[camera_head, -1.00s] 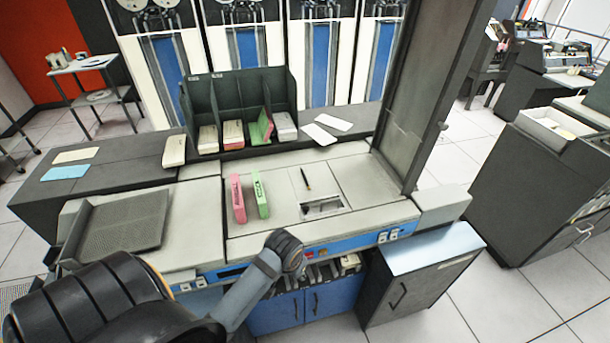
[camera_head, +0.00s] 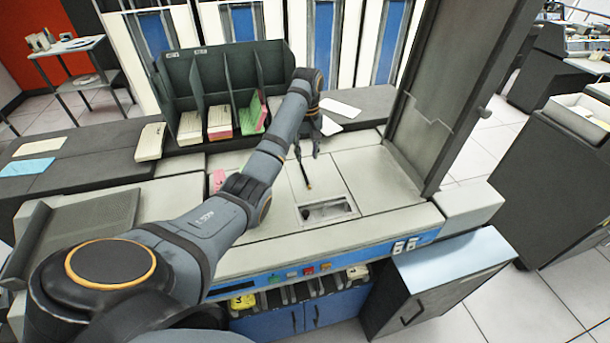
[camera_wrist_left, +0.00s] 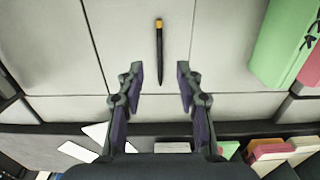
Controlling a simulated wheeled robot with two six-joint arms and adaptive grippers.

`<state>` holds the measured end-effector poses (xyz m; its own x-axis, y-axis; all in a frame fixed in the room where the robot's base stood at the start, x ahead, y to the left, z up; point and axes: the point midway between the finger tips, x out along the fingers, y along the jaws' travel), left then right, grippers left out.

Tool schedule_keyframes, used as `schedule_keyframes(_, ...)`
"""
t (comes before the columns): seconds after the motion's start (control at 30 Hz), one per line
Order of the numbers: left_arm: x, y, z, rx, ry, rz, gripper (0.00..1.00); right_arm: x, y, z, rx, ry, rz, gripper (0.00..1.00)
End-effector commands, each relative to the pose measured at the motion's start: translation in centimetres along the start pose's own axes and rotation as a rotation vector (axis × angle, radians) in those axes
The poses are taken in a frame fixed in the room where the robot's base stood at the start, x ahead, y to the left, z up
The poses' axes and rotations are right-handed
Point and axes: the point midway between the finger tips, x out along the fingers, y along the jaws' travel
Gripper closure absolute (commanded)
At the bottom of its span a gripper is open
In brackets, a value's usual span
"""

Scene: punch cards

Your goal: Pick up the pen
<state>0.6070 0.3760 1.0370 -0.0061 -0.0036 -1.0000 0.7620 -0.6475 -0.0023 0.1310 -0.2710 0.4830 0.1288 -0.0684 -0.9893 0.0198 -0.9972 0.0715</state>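The pen (camera_head: 305,174) is dark with a yellow-orange end and lies on the pale machine top. It also shows in the left wrist view (camera_wrist_left: 159,48), upright in the picture, its pointed end level with the gap between the fingers. My left gripper (camera_head: 307,152) is open above the far end of the pen. In the left wrist view, its two fingers (camera_wrist_left: 160,74) stand apart on either side of the pen's line, with nothing held. My right gripper is not in view.
A green card block (camera_wrist_left: 283,42) and a pink one (camera_wrist_left: 311,70) stand beside the pen; my arm mostly hides them in the head view. A dark divided rack (camera_head: 205,100) stands behind. A recessed slot (camera_head: 327,212) lies in front. A tall panel (camera_head: 425,130) rises at right.

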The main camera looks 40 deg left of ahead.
Motion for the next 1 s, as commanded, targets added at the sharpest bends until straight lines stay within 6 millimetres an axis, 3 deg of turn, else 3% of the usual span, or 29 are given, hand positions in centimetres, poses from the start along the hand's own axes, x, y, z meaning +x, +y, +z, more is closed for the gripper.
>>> schedule_keyframes(0.13, 0.6, 0.0, 0.0, -0.001, -0.003, -0.002, 0.64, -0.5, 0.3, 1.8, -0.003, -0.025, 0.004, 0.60)
schedule_keyframes(0.3, 3.5, 0.0, 0.1, 0.001, -0.003, -0.002, 0.64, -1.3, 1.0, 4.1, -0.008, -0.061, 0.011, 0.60)
schedule_keyframes(0.67, 6.2, 0.1, 0.3, 0.002, -0.002, -0.002, 0.64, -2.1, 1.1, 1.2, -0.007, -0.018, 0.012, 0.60)
schedule_keyframes(0.83, 9.2, 0.2, 0.5, 0.003, -0.001, -0.002, 0.64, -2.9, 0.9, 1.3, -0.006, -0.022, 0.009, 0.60)
schedule_keyframes(1.0, 10.4, 0.2, 0.5, 0.003, 0.002, 0.000, 0.64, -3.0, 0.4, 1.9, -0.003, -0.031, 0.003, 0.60)
